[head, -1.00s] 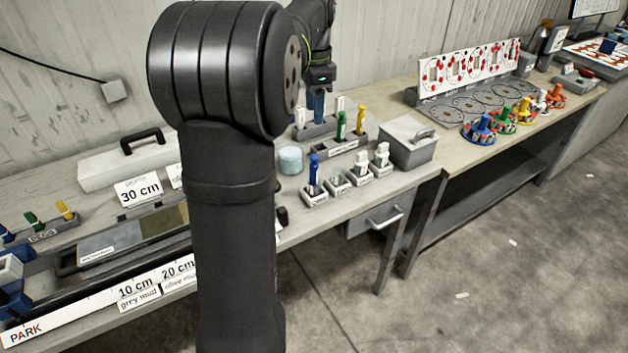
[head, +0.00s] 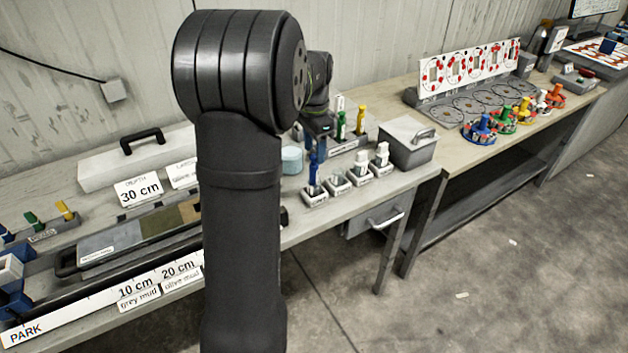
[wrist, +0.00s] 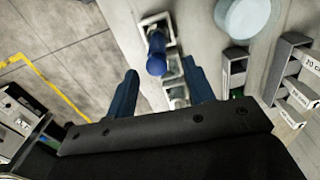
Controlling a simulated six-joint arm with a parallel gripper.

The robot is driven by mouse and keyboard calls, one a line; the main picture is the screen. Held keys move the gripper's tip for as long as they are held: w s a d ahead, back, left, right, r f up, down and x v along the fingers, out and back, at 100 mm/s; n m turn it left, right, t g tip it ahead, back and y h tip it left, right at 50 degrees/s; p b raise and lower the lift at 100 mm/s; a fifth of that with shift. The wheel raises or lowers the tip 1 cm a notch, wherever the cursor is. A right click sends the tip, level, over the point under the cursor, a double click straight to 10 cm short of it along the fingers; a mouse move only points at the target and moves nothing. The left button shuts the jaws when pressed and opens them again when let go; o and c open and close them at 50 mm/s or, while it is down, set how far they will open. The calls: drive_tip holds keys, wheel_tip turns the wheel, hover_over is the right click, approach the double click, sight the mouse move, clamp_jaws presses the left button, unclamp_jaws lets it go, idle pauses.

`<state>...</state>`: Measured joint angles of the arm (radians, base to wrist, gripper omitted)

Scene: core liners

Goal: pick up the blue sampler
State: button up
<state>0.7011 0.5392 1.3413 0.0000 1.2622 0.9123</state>
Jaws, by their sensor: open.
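The blue sampler (head: 313,168) stands upright in a small pale holder (head: 314,197) at the left end of a row on the bench. In the wrist view the blue sampler (wrist: 156,62) shows between and just beyond the two blue fingers. My gripper (wrist: 160,70) is open and empty, with one finger on each side of the sampler as seen from the wrist. In the head view my gripper (head: 318,138) is above and slightly behind the sampler's top. Whether the fingers touch the sampler cannot be told.
Beside the holder stand an empty-looking holder (head: 336,184) and two holders with white pieces (head: 360,164).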

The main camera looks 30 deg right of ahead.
sight(314, 156)
drive_tip(key=shift+s+a+f, duration=0.15)
drive_tip(key=shift+f, duration=2.5)
clamp_jaws()
